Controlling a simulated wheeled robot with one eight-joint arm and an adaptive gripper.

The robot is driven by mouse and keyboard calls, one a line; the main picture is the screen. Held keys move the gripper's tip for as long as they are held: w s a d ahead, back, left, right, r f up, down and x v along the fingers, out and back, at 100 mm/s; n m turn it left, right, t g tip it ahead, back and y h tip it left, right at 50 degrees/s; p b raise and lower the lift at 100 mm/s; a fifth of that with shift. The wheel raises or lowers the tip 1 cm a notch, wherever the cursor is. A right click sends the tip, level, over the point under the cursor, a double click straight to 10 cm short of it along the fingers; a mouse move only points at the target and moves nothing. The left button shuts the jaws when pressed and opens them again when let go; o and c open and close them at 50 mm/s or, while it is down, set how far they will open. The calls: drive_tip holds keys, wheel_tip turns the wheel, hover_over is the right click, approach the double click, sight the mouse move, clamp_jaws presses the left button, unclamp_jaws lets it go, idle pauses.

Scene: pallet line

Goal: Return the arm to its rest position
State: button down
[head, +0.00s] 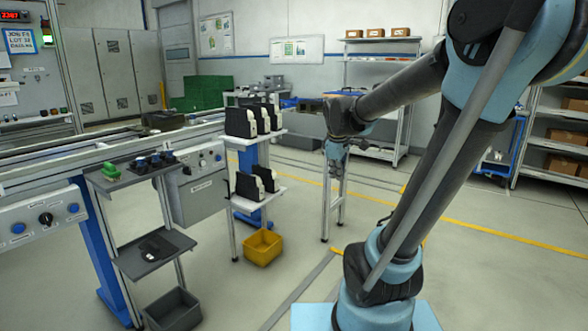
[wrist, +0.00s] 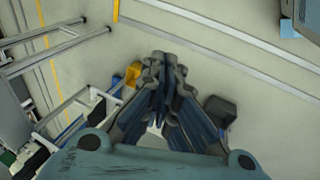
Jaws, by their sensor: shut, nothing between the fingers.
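My arm stands at the right of the head view, raised and bent at the elbow, with its forearm reaching left and away. My gripper (head: 336,160) hangs at the forearm's end, to the right of a small rack and above the floor. In the wrist view my gripper (wrist: 165,62) has its fingertips together with nothing between them. The gripper is clear of the rack in the head view. Part of the gripper is small and hard to make out there.
A conveyor line (head: 90,150) with control boxes runs along the left. The white rack (head: 275,134) holds black and white parts, with a yellow bin (head: 262,247) below. A small shelf stand (head: 150,255) is nearer. Storage shelves (head: 380,58) stand behind. Open floor lies in front.

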drive_tip(key=s+d+f+m, duration=0.1)
drive_tip(key=s+f+m, duration=0.2)
drive_tip(key=s, duration=0.4)
drive_tip(key=s+d+f+m+g, duration=0.1)
drive_tip(key=s+f+m, duration=0.3)
drive_tip(key=s, duration=0.4)
drive_tip(key=s+d+f+m+y, duration=0.1)
drive_tip(key=s+d+f+m, duration=0.1)
drive_tip(key=s+f+m, duration=0.2)
drive_tip(key=s+f, duration=0.1)
drive_tip(key=s, duration=0.2)
drive_tip(key=shift+s+g, duration=0.4)
drive_tip(key=shift+w+d, duration=0.1)
drive_tip(key=shift+w+f, duration=0.2)
drive_tip(key=shift+w, duration=0.15)
